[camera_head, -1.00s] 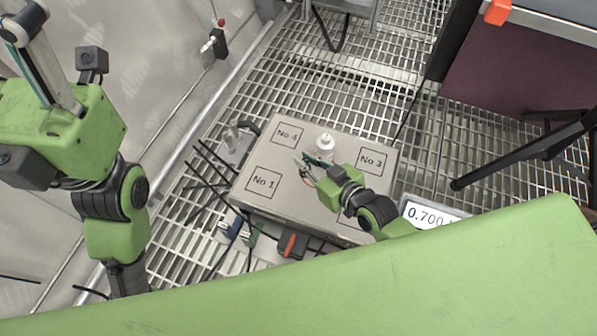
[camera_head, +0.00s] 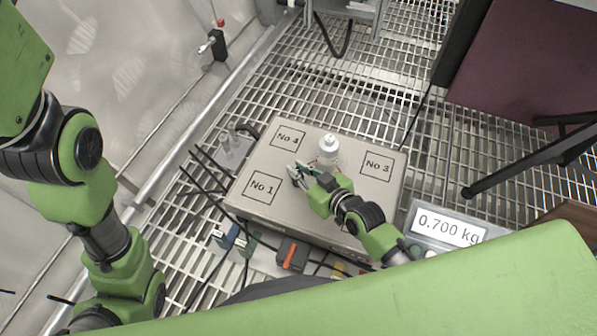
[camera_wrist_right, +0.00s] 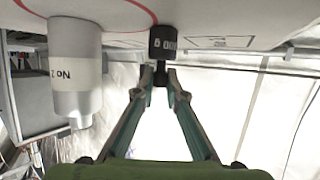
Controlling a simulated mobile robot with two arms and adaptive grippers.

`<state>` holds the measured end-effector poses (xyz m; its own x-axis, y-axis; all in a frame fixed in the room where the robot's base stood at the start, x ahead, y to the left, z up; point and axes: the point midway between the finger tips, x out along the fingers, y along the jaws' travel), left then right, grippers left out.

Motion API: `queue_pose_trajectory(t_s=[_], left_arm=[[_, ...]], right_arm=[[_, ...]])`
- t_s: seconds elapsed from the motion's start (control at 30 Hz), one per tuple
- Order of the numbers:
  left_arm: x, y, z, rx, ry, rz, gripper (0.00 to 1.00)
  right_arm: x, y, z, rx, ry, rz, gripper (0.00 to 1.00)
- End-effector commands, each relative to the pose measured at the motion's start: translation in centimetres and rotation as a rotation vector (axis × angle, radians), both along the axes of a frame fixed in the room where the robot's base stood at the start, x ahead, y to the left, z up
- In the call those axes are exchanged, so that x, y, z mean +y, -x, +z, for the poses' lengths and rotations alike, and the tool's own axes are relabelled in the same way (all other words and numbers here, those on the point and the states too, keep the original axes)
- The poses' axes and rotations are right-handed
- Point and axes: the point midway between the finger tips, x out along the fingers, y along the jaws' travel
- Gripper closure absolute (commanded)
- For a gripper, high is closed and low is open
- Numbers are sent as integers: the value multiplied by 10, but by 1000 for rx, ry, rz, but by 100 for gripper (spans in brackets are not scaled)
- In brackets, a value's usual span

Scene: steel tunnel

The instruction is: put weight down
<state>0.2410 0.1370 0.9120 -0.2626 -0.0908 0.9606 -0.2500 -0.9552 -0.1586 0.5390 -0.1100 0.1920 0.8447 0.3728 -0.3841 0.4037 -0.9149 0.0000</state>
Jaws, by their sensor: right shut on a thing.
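My right gripper (camera_head: 303,172) is low over the top of a grey metal box (camera_head: 228,196), between the squares marked No 1, No 4 and No 3. In the right wrist view its fingertips (camera_wrist_right: 160,76) are closed on the narrow neck of a small black weight (camera_wrist_right: 163,42) with white print. The weight is at the box top; I cannot tell whether it touches. In the head view the gripper mostly hides it. My left arm shows at the left, but its gripper is out of view.
A white cylinder (camera_head: 328,148) stands on the box behind the right gripper; in the right wrist view it is labelled No 2 (camera_wrist_right: 75,75). A scale display (camera_head: 450,228) reads 0.700 kg at the box's right. Cables lie left of the box on the grating.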

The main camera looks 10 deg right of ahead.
Motion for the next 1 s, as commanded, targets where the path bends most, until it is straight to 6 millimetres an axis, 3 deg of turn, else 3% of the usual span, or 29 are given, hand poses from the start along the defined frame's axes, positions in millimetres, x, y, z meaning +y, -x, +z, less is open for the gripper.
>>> queue_pose_trajectory(t_s=[0.27,0.3,0.37,0.77,0.83,1.0], left_arm=[[0,0,0,0,0,0,47],[0,0,1,-1,-1,0,47],[0,1,1,-1,-1,0,47],[0,1,3,-3,0,0,47],[0,1,7,-7,1,-2,47],[1,-22,-1,72,2,-2,47]], right_arm=[[0,0,-1,-2,-1,0,100],[0,0,-2,0,0,0,83],[0,0,-1,0,0,0,72],[-1,1,3,0,0,0,72],[-4,7,6,1,2,0,72],[-14,31,19,3,4,2,72]])
